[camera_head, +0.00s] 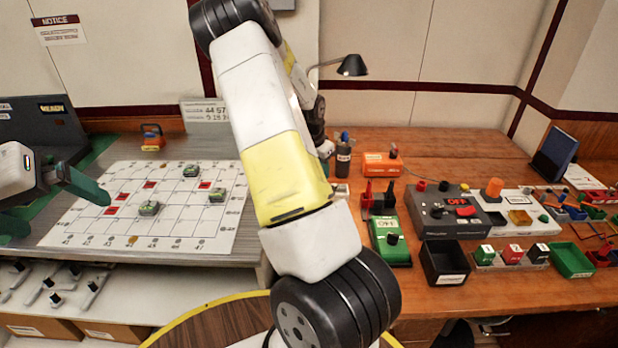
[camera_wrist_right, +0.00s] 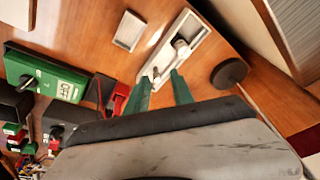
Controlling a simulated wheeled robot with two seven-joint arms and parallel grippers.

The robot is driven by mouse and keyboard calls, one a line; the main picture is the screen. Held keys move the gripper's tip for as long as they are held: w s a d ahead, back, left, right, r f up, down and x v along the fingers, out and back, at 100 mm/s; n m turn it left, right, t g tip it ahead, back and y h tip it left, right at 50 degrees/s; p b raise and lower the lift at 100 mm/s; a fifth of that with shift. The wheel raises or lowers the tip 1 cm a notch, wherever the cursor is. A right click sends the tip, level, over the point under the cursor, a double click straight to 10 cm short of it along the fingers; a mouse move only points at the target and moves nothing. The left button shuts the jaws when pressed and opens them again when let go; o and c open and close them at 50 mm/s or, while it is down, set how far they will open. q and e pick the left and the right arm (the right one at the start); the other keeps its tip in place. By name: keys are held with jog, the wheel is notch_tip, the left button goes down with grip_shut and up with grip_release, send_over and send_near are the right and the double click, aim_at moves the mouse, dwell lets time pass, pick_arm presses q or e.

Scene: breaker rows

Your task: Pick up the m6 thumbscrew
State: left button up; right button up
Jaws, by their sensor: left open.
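In the head view my right arm hides most of that tray. My left gripper (camera_head: 66,212) is open and empty at the left edge, over the grid board's left side.
The white grid board (camera_head: 190,231) holds several green blocks. Right of my right arm are a green meter (camera_head: 389,240), a black bin (camera_head: 443,262), a grey power unit (camera_head: 455,212) and a green bin (camera_head: 571,259). A dark round disc (camera_wrist_right: 229,72) lies right of the tray.

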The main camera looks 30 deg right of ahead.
jog(key=shift+m+h, duration=0.3)
jog(key=shift+h, duration=0.3)
jog(key=d+f, duration=0.2)
jog(key=f, duration=0.1)
jog(key=w+d+f, duration=0.1)
jog(key=d+f, duration=0.1)
jog(key=f, duration=0.1)
jog(key=d+f, duration=0.2)
jog(key=f, duration=0.1)
jog(key=shift+w+d, duration=0.15)
jog(key=shift+d, duration=0.1)
grip_shut()
